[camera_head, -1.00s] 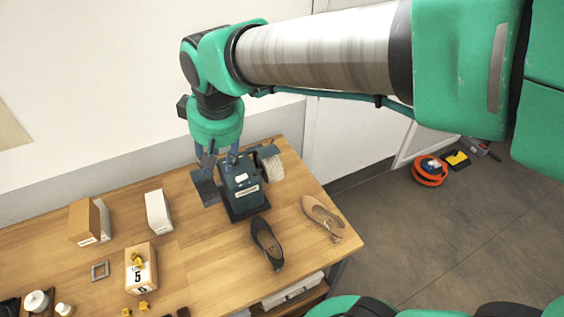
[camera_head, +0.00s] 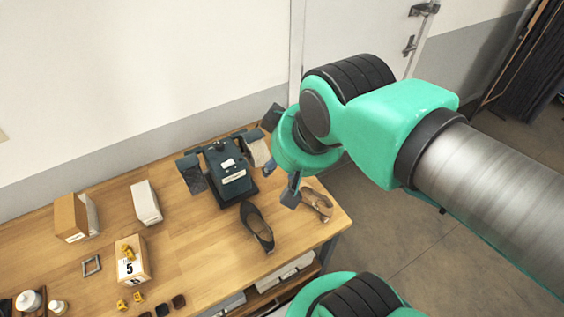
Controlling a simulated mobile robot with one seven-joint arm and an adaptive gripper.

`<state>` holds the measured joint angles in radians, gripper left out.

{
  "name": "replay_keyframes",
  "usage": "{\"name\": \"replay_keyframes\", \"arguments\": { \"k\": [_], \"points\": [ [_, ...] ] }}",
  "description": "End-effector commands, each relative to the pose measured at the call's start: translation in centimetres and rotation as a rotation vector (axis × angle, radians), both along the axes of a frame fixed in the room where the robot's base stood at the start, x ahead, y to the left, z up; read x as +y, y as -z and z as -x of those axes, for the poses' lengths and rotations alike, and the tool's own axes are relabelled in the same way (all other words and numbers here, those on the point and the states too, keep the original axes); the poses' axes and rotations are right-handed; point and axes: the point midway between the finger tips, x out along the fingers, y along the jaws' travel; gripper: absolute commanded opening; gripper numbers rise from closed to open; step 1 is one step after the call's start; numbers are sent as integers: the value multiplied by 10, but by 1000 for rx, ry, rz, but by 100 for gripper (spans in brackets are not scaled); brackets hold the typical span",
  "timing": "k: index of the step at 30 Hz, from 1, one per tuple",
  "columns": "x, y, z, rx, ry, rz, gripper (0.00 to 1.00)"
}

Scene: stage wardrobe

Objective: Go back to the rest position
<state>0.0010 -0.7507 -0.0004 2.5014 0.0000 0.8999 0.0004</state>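One grey finger shows above the tan shoe (camera_head: 317,204). A black shoe (camera_head: 257,227) lies in front of the machine.
A brown and white box (camera_head: 72,218), a white box (camera_head: 146,201) and a wooden block marked 5 (camera_head: 131,260) stand on the left of the table. A grey square frame (camera_head: 91,266) lies nearby. A door (camera_head: 345,35) is behind my arm. Open floor (camera_head: 440,235) lies right of the table.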

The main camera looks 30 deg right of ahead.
Motion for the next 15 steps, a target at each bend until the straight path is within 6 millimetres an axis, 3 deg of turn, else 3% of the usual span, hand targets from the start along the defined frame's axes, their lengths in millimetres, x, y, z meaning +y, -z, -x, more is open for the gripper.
{"name": "replay_keyframes", "arguments": {
  "k": [8,15],
  "points": [
    [0,5,0,0,-1,0,36],
    [0,32,0,0,-1,0,36]
  ]
}}
